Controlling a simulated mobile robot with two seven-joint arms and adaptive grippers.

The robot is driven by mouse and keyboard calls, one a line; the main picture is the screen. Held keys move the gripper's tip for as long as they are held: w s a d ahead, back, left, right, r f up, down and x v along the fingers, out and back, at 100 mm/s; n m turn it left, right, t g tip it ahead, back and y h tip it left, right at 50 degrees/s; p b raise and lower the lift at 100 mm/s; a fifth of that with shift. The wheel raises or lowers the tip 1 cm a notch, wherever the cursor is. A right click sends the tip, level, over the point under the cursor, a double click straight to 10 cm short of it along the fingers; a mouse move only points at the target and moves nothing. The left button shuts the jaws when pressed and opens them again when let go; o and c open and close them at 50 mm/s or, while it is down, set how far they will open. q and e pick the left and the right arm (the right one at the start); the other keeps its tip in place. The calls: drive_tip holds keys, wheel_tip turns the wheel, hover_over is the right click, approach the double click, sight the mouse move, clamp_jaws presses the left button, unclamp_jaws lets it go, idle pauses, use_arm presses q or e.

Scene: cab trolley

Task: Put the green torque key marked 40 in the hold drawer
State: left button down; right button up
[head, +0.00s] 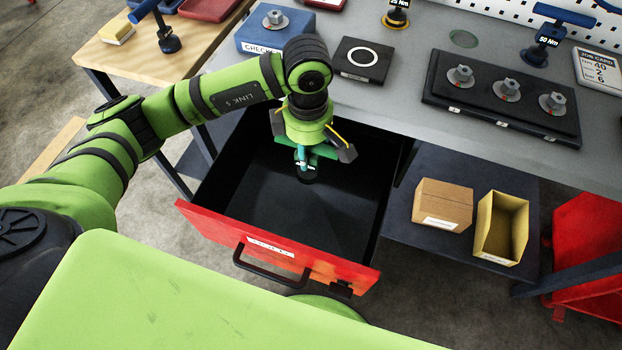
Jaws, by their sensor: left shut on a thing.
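The hold drawer (270,246) is pulled open below the bench, with a red front, a dark handle and a black inside. Its label is too small to read. My left gripper (305,155) points down over the drawer's inside, shut on the green torque key (304,158). The key's dark foot hangs low in the drawer; I cannot tell whether it touches the floor. Its mark is hidden. The drawer looks otherwise empty. My right gripper is not in view.
The grey bench (405,98) carries a blue checked box (275,32), a black ring plate (360,60), a black tray with bolts (500,100), a blue 50 Nm key (545,38) and a job card (597,70). A cardboard box (442,204) and yellow bin (501,230) stand on the lower shelf.

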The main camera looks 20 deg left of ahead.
use_arm(q)
wheel_tip(320, 180, down, 9)
drive_tip(key=shift+r+p, duration=0.1)
drive_tip(key=shift+p, duration=0.3)
drive_tip(key=c, duration=0.9)
unclamp_jaws()
drive_tip(key=shift+o, duration=0.2)
wheel_tip(320, 180, up, 12)
drive_tip(key=shift+s+r+b, duration=0.1)
drive_tip(key=shift+b, duration=0.3)
